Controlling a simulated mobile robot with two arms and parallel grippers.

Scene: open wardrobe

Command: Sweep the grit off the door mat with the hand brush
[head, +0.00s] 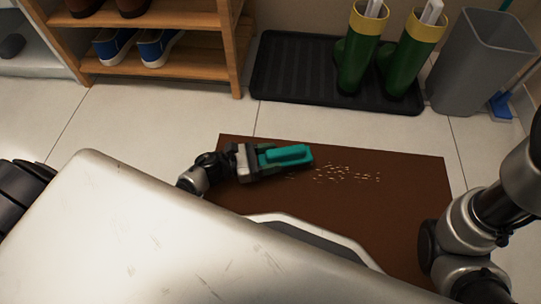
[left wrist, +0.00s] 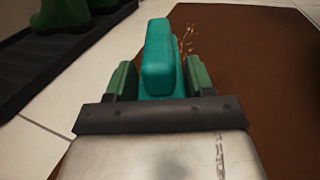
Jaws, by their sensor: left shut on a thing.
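The brown door mat (head: 400,194) lies on the tiled floor in front of me, partly hidden by my own body. Pale grit (head: 345,174) is scattered over its upper middle, and some shows in the left wrist view (left wrist: 187,40). My left gripper (head: 256,160) is shut on the teal hand brush (head: 288,155), over the mat just left of the grit. In the left wrist view the brush (left wrist: 158,60) sits between the two green fingers. Its bristles are not clearly visible. My right arm shows at the right edge, but its gripper is out of view.
A black boot tray (head: 300,80) with green boots (head: 357,55) stands behind the mat. A grey bin (head: 478,60) and a blue dustpan-like object (head: 501,106) are at the back right. A wooden shoe rack (head: 165,72) is at the back left. Bare tiles lie between.

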